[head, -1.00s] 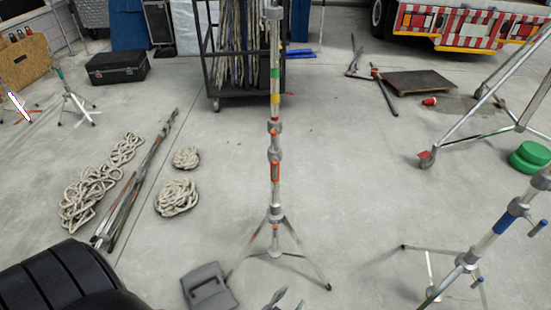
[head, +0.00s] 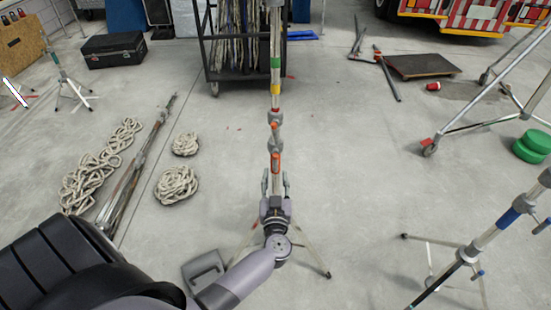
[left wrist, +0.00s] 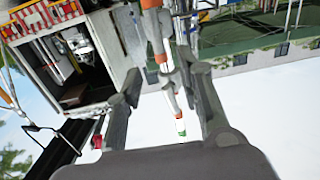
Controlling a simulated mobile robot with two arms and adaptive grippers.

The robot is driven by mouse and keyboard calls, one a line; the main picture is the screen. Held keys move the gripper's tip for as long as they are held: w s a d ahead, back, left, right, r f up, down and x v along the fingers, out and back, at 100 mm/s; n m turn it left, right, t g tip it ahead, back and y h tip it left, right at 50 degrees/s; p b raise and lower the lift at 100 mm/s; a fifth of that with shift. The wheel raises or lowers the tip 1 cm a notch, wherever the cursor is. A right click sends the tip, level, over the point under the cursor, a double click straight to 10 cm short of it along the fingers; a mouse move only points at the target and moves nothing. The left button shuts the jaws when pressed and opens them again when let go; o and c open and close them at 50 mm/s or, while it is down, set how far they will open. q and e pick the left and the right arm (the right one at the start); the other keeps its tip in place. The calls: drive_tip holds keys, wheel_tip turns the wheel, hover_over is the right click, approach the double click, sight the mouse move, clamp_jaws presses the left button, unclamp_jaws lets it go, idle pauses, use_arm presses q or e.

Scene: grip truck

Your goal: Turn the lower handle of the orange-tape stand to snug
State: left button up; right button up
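The orange-tape stand (head: 275,145) stands upright in the middle of the head view, with grey collars and orange pieces on its pole. One orange piece (head: 275,163) shows just above my left gripper. My left gripper (head: 275,178) is open, its two fingers pointing up, one to each side of the pole in the picture. The gripper and wrist hide the lower pole and leg hub. In the left wrist view, the fingers are wide apart and the stand's pole with an orange piece (left wrist: 160,50) shows between them; contact is not seen. My right gripper is not in view.
A blue-taped stand (head: 510,218) is at the right. A grey case-like object (head: 203,268) lies by the left legs. Rope coils (head: 176,185) and a bundle of poles (head: 135,175) lie to the left. A black rack (head: 207,55) stands behind.

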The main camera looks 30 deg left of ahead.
sight(276, 160)
use_arm(q)
drive_tip(key=x, duration=0.8)
drive_tip(key=shift+w+a+b, duration=0.15)
drive_tip(key=shift+w+b, duration=0.05)
drive_tip(key=shift+b, duration=0.15)
drive_tip(key=shift+c, duration=0.5)
clamp_jaws()
